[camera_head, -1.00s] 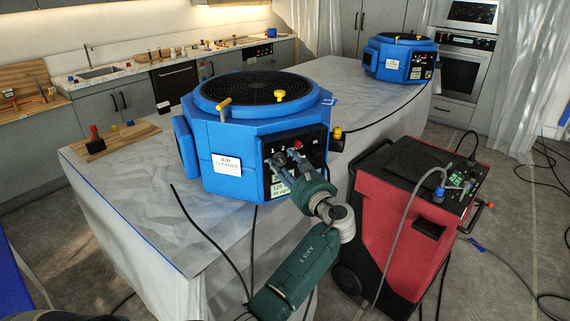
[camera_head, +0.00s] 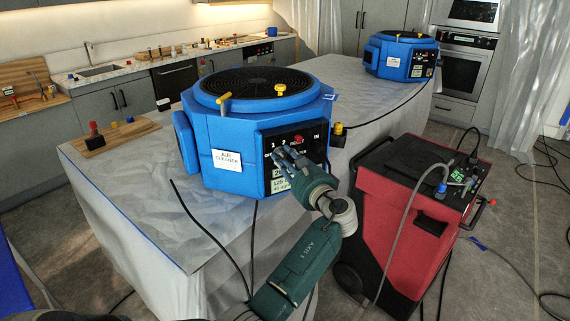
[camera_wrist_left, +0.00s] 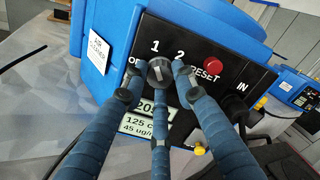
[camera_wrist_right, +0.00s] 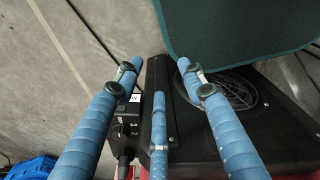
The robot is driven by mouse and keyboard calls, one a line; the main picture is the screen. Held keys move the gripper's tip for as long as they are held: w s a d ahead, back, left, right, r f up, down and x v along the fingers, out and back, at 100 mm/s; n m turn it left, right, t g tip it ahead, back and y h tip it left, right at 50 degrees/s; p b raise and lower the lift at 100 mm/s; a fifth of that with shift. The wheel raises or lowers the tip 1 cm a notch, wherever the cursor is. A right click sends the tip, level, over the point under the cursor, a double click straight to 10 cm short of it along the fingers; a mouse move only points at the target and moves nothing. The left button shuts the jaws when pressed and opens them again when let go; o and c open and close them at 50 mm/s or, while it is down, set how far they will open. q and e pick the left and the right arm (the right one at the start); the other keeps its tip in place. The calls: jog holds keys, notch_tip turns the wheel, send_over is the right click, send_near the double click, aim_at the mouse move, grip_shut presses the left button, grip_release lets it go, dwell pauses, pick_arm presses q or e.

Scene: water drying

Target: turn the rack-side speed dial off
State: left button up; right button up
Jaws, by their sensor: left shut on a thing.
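The near blue air cleaner (camera_head: 262,110) stands on the covered counter, with a black control panel facing me. In the left wrist view its speed dial (camera_wrist_left: 158,69) is a dark round knob below the marks 1 and 2, with OFF at its left. My left gripper (camera_head: 278,153) has its fingers closed around this dial, also in the left wrist view (camera_wrist_left: 160,74). The fingers partly hide the OFF mark and the display below. I cannot tell exactly where the dial points. My right gripper (camera_wrist_right: 160,68) has its fingers spread and empty above a black machine top.
A red reset button (camera_wrist_left: 213,63) sits right of the dial. A second blue air cleaner (camera_head: 398,58) stands at the counter's far end. A red and black machine (camera_head: 400,215) with a hose stands at the right. Cables hang beside the counter. A wooden board (camera_head: 118,132) lies at left.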

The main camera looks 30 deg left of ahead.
pick_arm(q)
jog(key=n+b, duration=0.2)
jog(key=b, duration=0.1)
jog(key=n+b, duration=0.5)
jog(key=b, duration=0.2)
jog(key=shift+d+f+n, duration=0.1)
jog(key=shift+f+n, duration=0.25)
jog(key=shift+n, duration=0.05)
jog(key=shift+r+n+b, duration=0.15)
jog(key=shift+n+b, duration=0.75)
jog(key=shift+b, duration=0.05)
jog(key=shift+r+n+b, duration=0.15)
jog(key=shift+n+b, duration=0.3)
jog(key=shift+n, duration=0.05)
jog(key=o, duration=1.2)
jog(key=shift+w, duration=0.15)
